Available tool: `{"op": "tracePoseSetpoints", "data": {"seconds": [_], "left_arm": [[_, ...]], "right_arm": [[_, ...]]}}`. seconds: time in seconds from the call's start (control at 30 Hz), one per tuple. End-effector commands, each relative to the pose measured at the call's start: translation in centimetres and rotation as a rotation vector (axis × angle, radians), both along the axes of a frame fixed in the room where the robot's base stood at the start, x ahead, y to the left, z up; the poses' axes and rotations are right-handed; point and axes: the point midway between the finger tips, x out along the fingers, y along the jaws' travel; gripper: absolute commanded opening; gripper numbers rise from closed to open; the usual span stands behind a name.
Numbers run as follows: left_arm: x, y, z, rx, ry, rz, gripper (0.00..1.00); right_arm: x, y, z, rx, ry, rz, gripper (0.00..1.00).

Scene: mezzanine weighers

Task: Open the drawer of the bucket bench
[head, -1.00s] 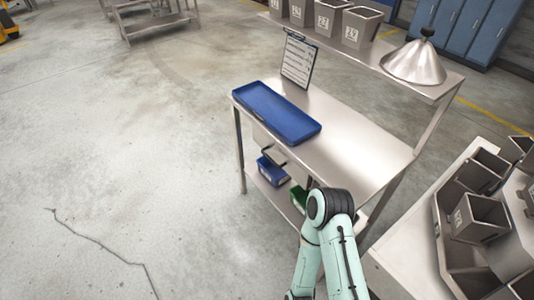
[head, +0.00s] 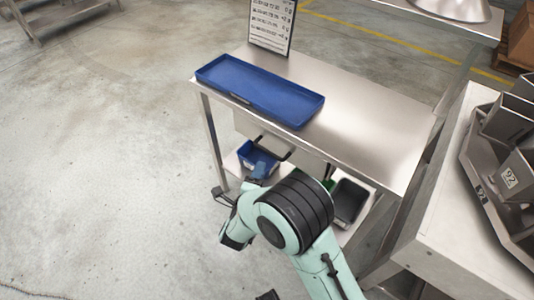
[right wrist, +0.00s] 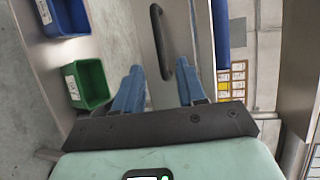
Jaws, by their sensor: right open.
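The bucket bench (head: 370,120) is a steel table with a raised shelf at its back. Its drawer front (head: 247,122) sits below the tabletop's near-left edge, and the drawer looks shut. The dark bar handle (head: 272,147) is partly hidden by my right arm in the head view. The right wrist view shows the handle (right wrist: 168,40) clearly, just beyond the fingertips. My right gripper (right wrist: 160,88) is open, with its blue fingers either side of the handle's line. No contact with the handle shows. My left gripper is not in view.
Blue (right wrist: 66,17) and green (right wrist: 86,82) bins stand on the lower shelf. A second table (head: 440,215) with grey buckets is close on the right.

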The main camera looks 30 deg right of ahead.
Motion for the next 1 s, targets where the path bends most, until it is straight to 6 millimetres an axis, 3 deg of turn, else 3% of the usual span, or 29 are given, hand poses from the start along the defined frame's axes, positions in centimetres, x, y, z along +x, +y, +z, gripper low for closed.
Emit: {"op": "tracePoseSetpoints", "data": {"seconds": [0.3,0.5,0.97,1.0], "left_arm": [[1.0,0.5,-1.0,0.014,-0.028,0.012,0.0],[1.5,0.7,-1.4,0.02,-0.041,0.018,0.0],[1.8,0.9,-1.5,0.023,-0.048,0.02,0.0],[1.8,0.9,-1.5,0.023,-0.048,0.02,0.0]], "right_arm": [[4.8,-4.8,-1.4,-0.004,0.002,-0.001,0.4],[6.9,-6.8,-2.0,-0.002,0.005,0.002,0.4],[7.7,-7.6,-2.1,-0.002,0.006,0.004,0.4],[7.7,-7.6,-2.1,-0.002,0.006,0.004,0.27]]}}
